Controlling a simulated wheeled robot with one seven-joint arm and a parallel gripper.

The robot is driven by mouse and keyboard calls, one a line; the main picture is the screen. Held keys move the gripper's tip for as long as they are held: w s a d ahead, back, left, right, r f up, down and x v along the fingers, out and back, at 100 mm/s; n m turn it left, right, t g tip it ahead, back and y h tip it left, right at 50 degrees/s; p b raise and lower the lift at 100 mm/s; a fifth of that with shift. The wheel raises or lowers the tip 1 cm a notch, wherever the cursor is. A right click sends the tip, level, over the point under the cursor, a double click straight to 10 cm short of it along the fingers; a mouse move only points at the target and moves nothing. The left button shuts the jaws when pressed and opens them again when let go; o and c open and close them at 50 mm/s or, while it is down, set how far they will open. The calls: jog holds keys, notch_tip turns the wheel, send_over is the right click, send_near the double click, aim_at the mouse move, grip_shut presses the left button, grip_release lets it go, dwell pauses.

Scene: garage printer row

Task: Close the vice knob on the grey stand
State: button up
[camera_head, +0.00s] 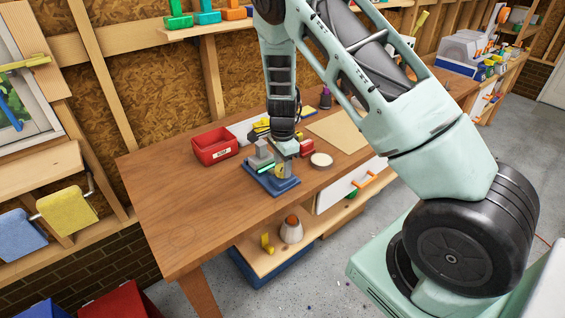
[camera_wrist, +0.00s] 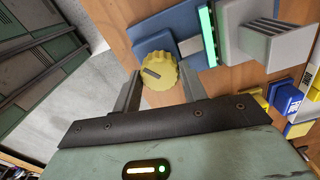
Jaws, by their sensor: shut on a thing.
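The yellow ribbed knob (camera_wrist: 160,66) has a dark line across its face and sits at the edge of a blue base. It shows small in the head view (camera_head: 279,171), partly covered by my gripper. The blue base (camera_head: 285,187) lies on the bench and carries grey blocks (camera_wrist: 262,45) and a glowing green strip (camera_wrist: 208,35). My gripper (camera_wrist: 160,85) comes down from above, with one finger at each side of the knob. It is shut on the knob; the exact contact of the fingertips is hard to see.
A red bin (camera_head: 215,146) stands left of the base on the wooden bench (camera_head: 185,200). A round white-topped thing (camera_head: 321,160) is close on the right. Yellow and blue items (camera_wrist: 288,98) lie near the grey blocks. The bench's front left is clear.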

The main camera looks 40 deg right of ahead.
aim_at(282, 167)
jog(key=shift+m, duration=0.6)
jog(key=o, duration=1)
notch_tip(282, 167, up, 18)
jog(key=shift+f+b, duration=0.25)
jog(key=shift+b, duration=1)
